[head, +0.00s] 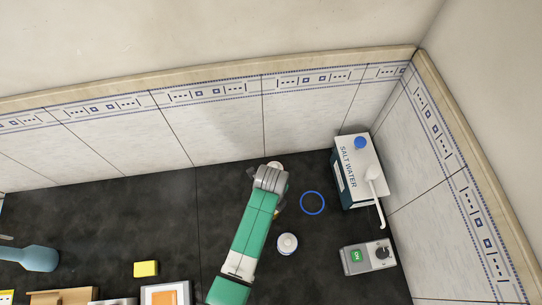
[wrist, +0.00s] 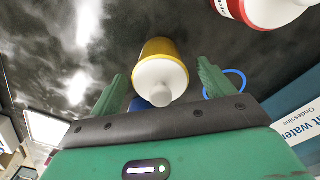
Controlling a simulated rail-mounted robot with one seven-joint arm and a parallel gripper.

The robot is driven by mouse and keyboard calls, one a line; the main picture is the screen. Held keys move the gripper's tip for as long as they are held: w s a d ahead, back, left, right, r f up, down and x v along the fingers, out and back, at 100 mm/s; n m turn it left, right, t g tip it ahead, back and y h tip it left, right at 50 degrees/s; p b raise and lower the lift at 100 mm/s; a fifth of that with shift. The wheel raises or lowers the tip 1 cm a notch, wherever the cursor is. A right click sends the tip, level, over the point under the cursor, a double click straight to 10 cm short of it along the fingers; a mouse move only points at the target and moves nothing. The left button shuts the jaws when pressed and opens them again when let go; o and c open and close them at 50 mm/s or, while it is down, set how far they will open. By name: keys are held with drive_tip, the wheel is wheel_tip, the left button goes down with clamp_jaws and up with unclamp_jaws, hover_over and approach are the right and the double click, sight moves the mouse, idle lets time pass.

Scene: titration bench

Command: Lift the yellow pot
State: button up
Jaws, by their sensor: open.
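The yellow pot (wrist: 160,48) has a white rounded end (wrist: 160,82) facing the wrist camera. In the wrist view it appears between the two green fingers of my gripper (wrist: 162,84), with visible space on both sides. The fingers are apart, and I see no contact with the pot. In the head view my arm covers most of the spot; only a small yellowish sliver shows beside the arm, and I cannot tell if it is the pot. The fingertips are hidden there too.
A blue ring (head: 312,203) lies right of my arm. A white-topped round container (head: 287,244) stands nearby. A salt water box (head: 358,172) and a grey device with a green display (head: 368,257) are at the right, by the wall. A yellow block (head: 146,268) lies left.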

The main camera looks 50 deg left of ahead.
drive_tip(key=shift+f, duration=0.9)
drive_tip(key=c, duration=1.2)
drive_tip(key=shift+r, duration=0.15)
drive_tip(key=shift+r, duration=0.35)
drive_tip(key=r, duration=0.2)
drive_tip(key=shift+s+d+r, duration=0.25)
drive_tip(key=shift+s+r, duration=0.1)
drive_tip(key=shift+s, duration=0.05)
drive_tip(key=s+d+r, duration=0.1)
drive_tip(key=s+d, duration=0.7)
drive_tip(key=s, duration=0.4)
drive_tip(key=shift+s+r+p, duration=0.2)
drive_tip(key=shift+s+p, duration=0.2)
